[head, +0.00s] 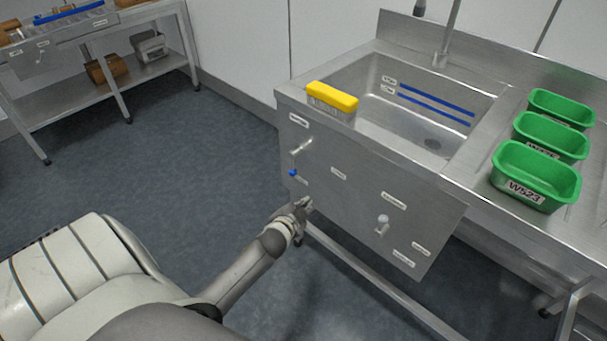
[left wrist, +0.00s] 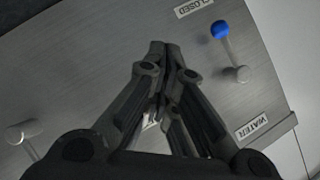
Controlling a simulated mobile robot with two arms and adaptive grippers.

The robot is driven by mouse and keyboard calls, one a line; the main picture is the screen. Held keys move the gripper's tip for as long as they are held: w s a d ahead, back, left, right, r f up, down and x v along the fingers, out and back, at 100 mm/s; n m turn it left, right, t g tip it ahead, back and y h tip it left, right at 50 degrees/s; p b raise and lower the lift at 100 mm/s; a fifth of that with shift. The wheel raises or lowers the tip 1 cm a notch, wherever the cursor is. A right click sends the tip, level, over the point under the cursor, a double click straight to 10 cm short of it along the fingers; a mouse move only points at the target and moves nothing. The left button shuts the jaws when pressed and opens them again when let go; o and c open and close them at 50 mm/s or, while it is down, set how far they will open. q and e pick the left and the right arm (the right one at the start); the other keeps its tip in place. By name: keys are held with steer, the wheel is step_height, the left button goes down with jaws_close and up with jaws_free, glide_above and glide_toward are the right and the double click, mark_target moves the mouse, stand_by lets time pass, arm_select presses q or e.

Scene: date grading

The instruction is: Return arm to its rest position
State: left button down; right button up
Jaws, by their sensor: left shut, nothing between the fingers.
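My left gripper (head: 302,205) is near the front panel (head: 350,190) of the steel sink unit, low and in front of it. In the left wrist view its fingers (left wrist: 163,50) are shut together with nothing between them. A lever with a blue knob (left wrist: 220,29) is beside the fingertips, apart from them, with labels "CLOSED" and "WATER" near it. The blue knob (head: 293,172) also shows in the head view, above and left of the gripper. My right gripper is not in view.
The sink basin (head: 402,112) has a yellow-topped brush or block (head: 332,96) on its left rim. Several green tubs (head: 537,172) stand on the right drainboard. A steel table (head: 60,90) is at the back left. The floor (head: 215,150) between is clear.

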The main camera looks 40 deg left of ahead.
arm_select(q)
steer(key=shift+s+d, duration=0.25)
steer(key=shift+s, duration=0.3)
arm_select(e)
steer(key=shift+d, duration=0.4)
arm_select(q)
steer(key=s+d+f+n+g+h+p, duration=0.1)
steer(key=s+d+f+g, duration=0.25)
steer(key=s+f, duration=0.75)
steer(key=s+d+f+g+h+p, duration=0.1)
steer(key=s+d+f+g+h, duration=0.3)
steer(key=s+f, duration=0.6)
steer(key=s+d+f+n+g, duration=0.1)
steer(key=s+d+f, duration=0.3)
steer(key=s, duration=0.7)
steer(key=s+d+f+g+y+p, duration=0.1)
steer(key=s+d+f+g, duration=0.1)
steer(key=s+d+f, duration=0.2)
steer(key=s+f, duration=0.3)
steer(key=s, duration=0.5)
steer(key=shift+f+n+g, duration=0.2)
steer(key=shift+n+g, duration=0.15)
steer(key=shift+n, duration=0.05)
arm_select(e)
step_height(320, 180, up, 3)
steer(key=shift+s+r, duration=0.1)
